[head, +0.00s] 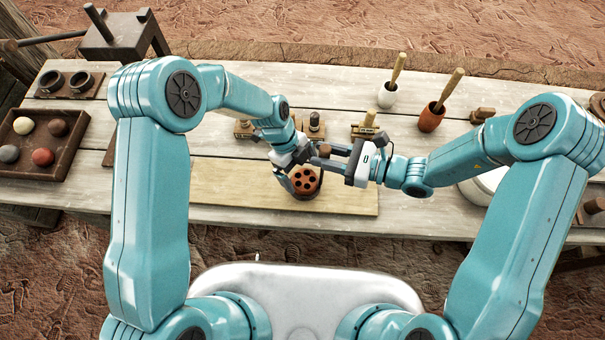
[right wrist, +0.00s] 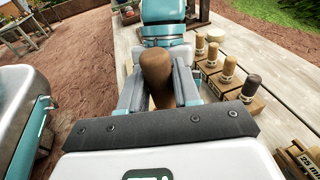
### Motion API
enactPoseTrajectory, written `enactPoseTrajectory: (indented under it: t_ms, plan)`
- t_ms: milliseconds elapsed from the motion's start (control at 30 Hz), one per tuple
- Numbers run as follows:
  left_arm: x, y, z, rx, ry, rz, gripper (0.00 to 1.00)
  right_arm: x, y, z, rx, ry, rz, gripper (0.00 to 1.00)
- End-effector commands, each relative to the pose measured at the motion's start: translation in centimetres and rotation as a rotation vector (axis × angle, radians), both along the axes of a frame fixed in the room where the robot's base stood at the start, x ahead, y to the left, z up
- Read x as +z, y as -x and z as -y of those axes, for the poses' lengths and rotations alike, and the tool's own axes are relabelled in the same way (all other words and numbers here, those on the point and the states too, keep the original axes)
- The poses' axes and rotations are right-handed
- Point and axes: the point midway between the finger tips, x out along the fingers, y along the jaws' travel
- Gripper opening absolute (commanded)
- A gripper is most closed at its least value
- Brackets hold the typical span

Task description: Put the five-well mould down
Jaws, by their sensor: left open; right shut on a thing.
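The five-well mould (head: 303,181) is a round reddish-brown piece with dark holes in its top. It appears upright on the pale board (head: 235,190), near the middle of the table. My left gripper (head: 287,172) is open at the mould's left side; whether a finger touches it I cannot tell. My right gripper (head: 337,152) is shut on a brown wooden rounded piece (head: 324,150), held just above and right of the mould. In the right wrist view this brown piece (right wrist: 157,72) stands between the two fingers, its lower part hidden.
Behind the grippers stand several stamps with wooden handles (right wrist: 229,67) on blocks. A white mortar (head: 387,96) and a reddish mortar (head: 431,118) stand at the back right. A tray of clay balls (head: 76,179) is at far left. The pale board's right part is clear.

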Motion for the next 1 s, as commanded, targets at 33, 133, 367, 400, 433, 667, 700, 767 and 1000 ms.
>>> enactPoseTrajectory:
  t_ms: [33, 133, 367, 400, 433, 667, 700, 767, 1000]
  plan:
    - [1.2, -0.4, -0.4, 0.002, 0.001, 0.005, 0.98, 0.0, 0.0, 0.0, -0.001, 0.001, 0.0, 0.03]
    - [3.5, -0.9, -1.2, 0.002, 0.001, 0.005, 0.98, 0.0, 0.0, 0.0, -0.001, 0.0, 0.0, 0.03]
    - [7.6, -1.8, -2.6, 0.001, 0.001, 0.003, 0.98, 0.0, 0.0, 0.0, -0.001, 0.0, 0.0, 0.03]
    - [8.0, -1.8, -2.8, 0.0, 0.0, 0.001, 0.98, 0.0, 0.0, 0.0, -0.001, 0.0, 0.0, 0.03]
    - [8.3, -1.9, -2.9, 0.001, 0.0, 0.002, 0.98, 0.0, 0.0, 0.0, -0.001, 0.0, 0.0, 0.03]
    - [9.0, -2.0, -3.1, -0.001, 0.0, -0.002, 0.98, 0.0, 0.0, 0.0, -0.001, 0.0, 0.0, 0.03]
    - [8.9, -2.0, -3.1, -0.001, 0.0, -0.002, 0.98, 0.0, 0.0, 0.0, -0.001, 0.0, 0.0, 0.03]
    - [8.9, -2.0, -3.1, 0.0, -0.001, -0.001, 0.98, 0.0, 0.0, 0.0, -0.001, 0.0, 0.0, 0.03]
    - [8.9, -2.0, -3.1, 0.0, -0.001, -0.001, 0.98, 0.0, 0.0, 0.0, -0.001, 0.0, 0.0, 0.61]
